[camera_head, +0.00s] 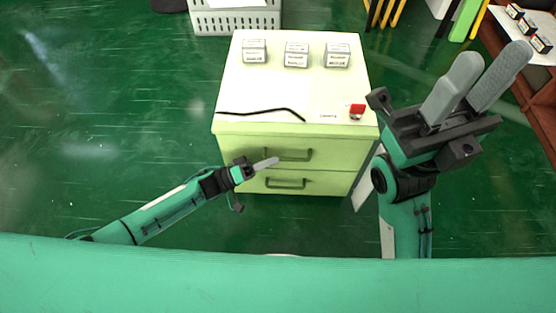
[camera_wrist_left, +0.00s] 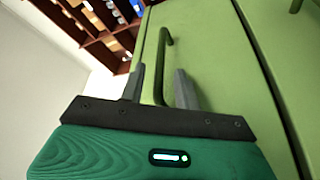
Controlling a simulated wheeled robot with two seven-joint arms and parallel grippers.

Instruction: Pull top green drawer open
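The top green drawer (camera_head: 337,155) is at the front of a pale green cabinet and looks closed. Its dark green bar handle (camera_head: 290,155) is near the middle of its front. My left gripper (camera_head: 268,163) is at the left end of this handle. In the left wrist view, the fingers of my left gripper (camera_wrist_left: 160,88) are apart, one on each side of the handle (camera_wrist_left: 163,50), with gaps showing between. My right gripper (camera_head: 492,68) is raised at the right, fingers apart and empty, away from the drawer.
The lower drawer's handle (camera_head: 285,183) is just below. On the cabinet top (camera_head: 255,92) are several small white boxes (camera_head: 296,55), a black cable (camera_head: 262,112) and a red-topped item (camera_head: 357,110). Green floor is free in front and at left.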

